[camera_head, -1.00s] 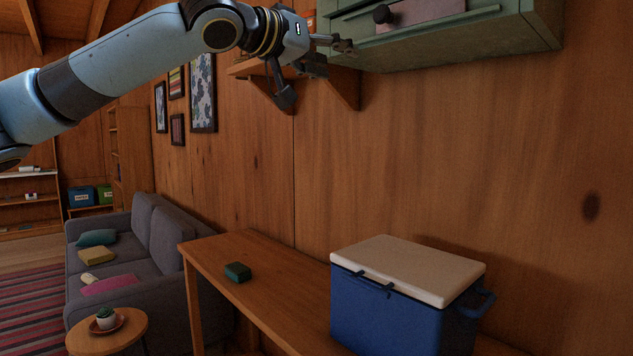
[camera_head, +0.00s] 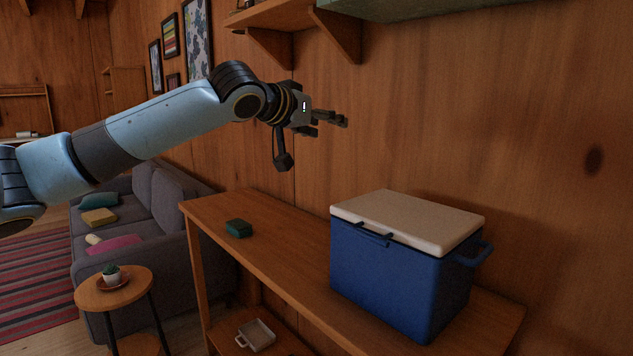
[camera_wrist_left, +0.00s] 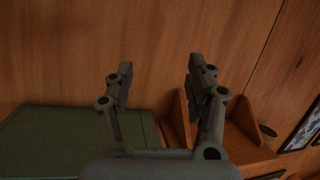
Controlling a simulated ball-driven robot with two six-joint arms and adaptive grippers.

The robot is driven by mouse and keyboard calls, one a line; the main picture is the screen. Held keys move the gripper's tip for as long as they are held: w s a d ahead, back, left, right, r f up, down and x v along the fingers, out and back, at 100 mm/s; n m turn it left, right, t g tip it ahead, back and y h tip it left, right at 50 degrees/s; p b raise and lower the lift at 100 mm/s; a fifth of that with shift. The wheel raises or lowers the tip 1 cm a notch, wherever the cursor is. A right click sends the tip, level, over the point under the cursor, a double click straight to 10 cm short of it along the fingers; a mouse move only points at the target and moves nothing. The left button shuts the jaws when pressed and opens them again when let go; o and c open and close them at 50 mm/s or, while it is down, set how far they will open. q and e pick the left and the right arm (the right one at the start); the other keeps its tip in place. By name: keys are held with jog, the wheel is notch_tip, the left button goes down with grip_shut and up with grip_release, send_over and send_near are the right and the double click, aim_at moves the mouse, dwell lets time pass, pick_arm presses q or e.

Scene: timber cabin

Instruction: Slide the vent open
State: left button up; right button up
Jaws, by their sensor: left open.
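The green wall box (camera_head: 395,8) that carries the vent shows only as a strip of its underside at the top right of the head view. Its front, with the sliding panel and knob, is out of that view. A flat green surface, likely the same box (camera_wrist_left: 70,140), shows at the lower left of the left wrist view. My left gripper (camera_head: 333,121) is open and empty in front of the timber wall, below the box and apart from it. Its two spread fingers (camera_wrist_left: 160,70) show in the wrist view with nothing between them. My right gripper is not in view.
A wooden shelf (camera_head: 275,16) with brackets is on the wall left of the box. Below, a wooden table (camera_head: 275,255) holds a blue cooler (camera_head: 385,285) with a white lid and a small green block (camera_head: 238,228). A grey sofa (camera_head: 150,255) stands at the left.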

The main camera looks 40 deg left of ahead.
pick_arm(q)
notch_tip(320, 180, down, 12)
jog(key=a+g, duration=0.1)
jog(key=shift+s+r+g+b, duration=0.2)
jog(key=shift+s+g+b, duration=0.1)
jog(key=shift+s+g, duration=0.1)
jog(key=shift+a, duration=0.1)
